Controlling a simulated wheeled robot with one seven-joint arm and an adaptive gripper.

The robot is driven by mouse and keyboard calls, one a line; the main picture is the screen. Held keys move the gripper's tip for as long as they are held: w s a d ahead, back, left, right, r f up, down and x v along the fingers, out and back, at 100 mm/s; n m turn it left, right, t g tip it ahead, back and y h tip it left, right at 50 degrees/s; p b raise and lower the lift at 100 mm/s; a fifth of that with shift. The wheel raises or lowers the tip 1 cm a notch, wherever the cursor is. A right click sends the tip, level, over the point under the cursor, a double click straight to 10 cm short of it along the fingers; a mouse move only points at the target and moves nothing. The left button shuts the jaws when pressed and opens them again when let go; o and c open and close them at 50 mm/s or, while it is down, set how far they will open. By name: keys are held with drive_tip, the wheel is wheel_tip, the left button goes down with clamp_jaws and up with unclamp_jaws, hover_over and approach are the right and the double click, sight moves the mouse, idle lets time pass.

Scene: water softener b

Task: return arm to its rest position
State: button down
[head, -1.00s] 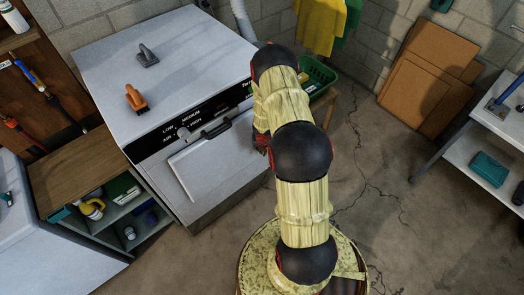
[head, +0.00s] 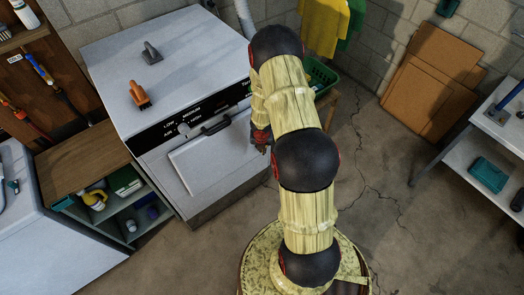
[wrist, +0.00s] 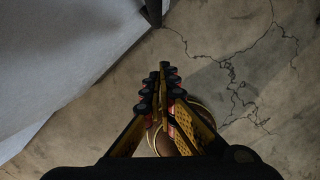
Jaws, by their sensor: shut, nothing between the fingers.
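My arm rises from my round base in the head view and bends forward, close to the right side of the white dryer-like machine (head: 180,60). In the wrist view my gripper (wrist: 164,68) points down at the concrete floor, with its fingers together and nothing between them. In the head view my gripper is mostly hidden behind my arm; only a dark and red part shows beside the machine's front. The machine also fills the left of the wrist view (wrist: 60,50), apart from the fingers.
A low shelf unit (head: 88,160) with bottles stands left of the machine. A green basket (head: 322,74) is behind my arm. Cardboard sheets (head: 430,80) lean on the wall. A light table (head: 500,125) stands at right. The cracked floor (head: 385,200) between is clear.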

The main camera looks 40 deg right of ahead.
drive_tip(key=shift+s+a+r, duration=0.1)
drive_tip(key=shift+s+r, duration=0.05)
drive_tip(key=shift+r, duration=0.55)
